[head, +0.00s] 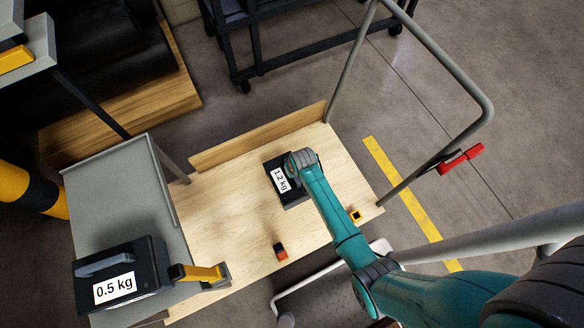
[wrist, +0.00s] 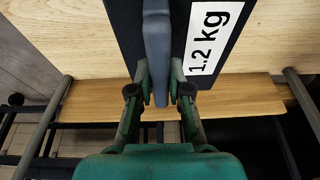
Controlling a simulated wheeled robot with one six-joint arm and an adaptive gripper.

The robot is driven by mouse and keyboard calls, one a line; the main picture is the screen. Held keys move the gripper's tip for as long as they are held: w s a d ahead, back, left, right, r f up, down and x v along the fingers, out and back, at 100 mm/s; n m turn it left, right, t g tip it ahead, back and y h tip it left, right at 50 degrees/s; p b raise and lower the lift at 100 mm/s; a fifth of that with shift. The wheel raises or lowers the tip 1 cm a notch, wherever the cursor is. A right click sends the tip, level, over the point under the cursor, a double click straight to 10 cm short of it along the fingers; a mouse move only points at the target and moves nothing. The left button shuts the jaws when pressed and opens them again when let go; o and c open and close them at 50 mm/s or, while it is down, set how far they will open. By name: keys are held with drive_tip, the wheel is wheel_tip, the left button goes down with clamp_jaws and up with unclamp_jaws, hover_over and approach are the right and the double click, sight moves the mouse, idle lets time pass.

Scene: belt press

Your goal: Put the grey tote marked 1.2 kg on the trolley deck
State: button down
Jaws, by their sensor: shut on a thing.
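The dark grey tote marked 1.2 kg (head: 273,172) is over the pale wooden trolley deck (head: 215,220), towards its far edge. Its label faces up in the head view. In the wrist view the tote (wrist: 126,30) fills the top middle, with its blue-grey handle (wrist: 157,45) between my fingers. My gripper (wrist: 159,85) is shut on that handle. In the head view my wrist hides the fingers and part of the tote. I cannot tell whether the tote's base touches the deck.
A dark tote marked 0.5 kg (head: 140,272) stands on a grey surface (head: 125,185) at left. A small orange-black item (head: 280,252) and a yellow-black item (head: 355,215) are on the deck. A grey tubular rail (head: 470,80) rises at right. Bare deck lies left of the tote.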

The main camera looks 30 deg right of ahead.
drive_tip(key=shift+s+x, duration=0.2)
drive_tip(key=shift+x, duration=0.7)
drive_tip(key=shift+s+x, duration=0.2)
drive_tip(key=shift+x, duration=0.7)
drive_tip(key=shift+f, duration=0.15)
drive_tip(key=c, duration=1.1)
unclamp_jaws()
drive_tip(key=shift+s+f, duration=0.15)
drive_tip(key=v, duration=1.2)
